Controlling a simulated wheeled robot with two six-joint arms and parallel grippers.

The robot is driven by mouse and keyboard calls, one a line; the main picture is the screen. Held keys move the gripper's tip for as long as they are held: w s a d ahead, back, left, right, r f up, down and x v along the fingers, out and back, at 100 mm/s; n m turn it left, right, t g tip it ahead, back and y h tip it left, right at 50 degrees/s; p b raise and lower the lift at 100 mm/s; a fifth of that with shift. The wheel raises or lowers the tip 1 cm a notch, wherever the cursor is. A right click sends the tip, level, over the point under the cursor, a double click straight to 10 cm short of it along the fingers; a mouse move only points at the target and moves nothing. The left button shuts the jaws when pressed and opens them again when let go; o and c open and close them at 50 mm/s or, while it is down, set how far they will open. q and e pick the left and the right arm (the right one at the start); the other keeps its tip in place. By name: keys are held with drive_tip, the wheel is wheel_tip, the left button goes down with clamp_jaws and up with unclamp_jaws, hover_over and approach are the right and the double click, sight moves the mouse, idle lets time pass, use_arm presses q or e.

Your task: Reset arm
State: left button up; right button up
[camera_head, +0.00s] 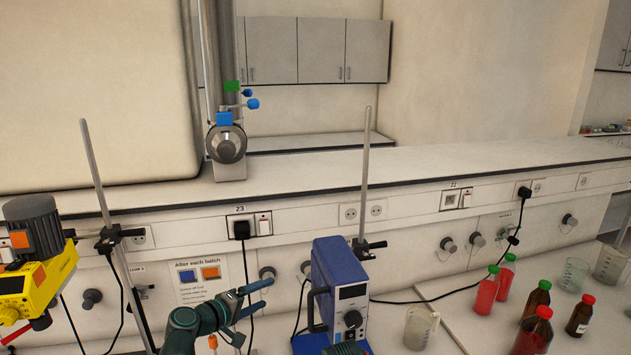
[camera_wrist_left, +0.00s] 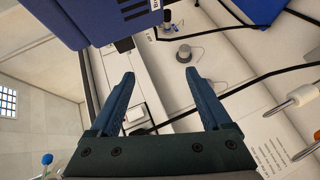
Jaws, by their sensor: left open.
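My left gripper (camera_head: 254,299) is raised in front of the wall panel, left of the blue lab device. Its two fingers point right and are apart, with nothing between them. The left wrist view shows the same open gripper (camera_wrist_left: 161,104), with the panel and a socket behind the gap. My right gripper cannot be made out in the head view; only a dark piece shows at the bottom edge by the blue device.
A blue device (camera_head: 340,285) stands right of my left gripper, beside a metal rod (camera_head: 365,170). A yellow device (camera_head: 38,285) is at far left. Red bottles (camera_head: 486,291), brown bottles (camera_head: 580,316) and beakers (camera_head: 420,328) stand at right. A notice (camera_head: 202,278) hangs behind.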

use_arm(q)
drive_tip(key=s+d+f+m+g+y+b, duration=0.1)
drive_tip(key=s+d+f+m+g+b, duration=0.1)
drive_tip(key=s+d+f+m+g, duration=0.45)
drive_tip(key=s+d+f+m+g+y+b, duration=0.25)
drive_tip(key=s+d+f, duration=0.45)
drive_tip(key=f, duration=0.5)
drive_tip(key=s+a+f+m+g+y+b, duration=0.1)
drive_tip(key=s+f+y, duration=0.1)
drive_tip(key=s, duration=0.1)
drive_tip(key=s+a+f+m+g+y+b, duration=0.1)
drive_tip(key=s+f+y, duration=0.1)
drive_tip(key=s, duration=0.1)
drive_tip(key=s+a+f+m+g+y+b, duration=0.1)
drive_tip(key=s+f+y, duration=0.1)
drive_tip(key=s, duration=0.2)
drive_tip(key=shift+a+f+y+b, duration=0.2)
drive_tip(key=shift+f+y+b, duration=0.05)
drive_tip(key=shift+f+b, duration=0.15)
use_arm(e)
wheel_tip(320, 180, down, 9)
drive_tip(key=shift+f, duration=0.15)
use_arm(q)
drive_tip(key=shift+a+g, duration=0.1)
drive_tip(key=shift+g, duration=0.2)
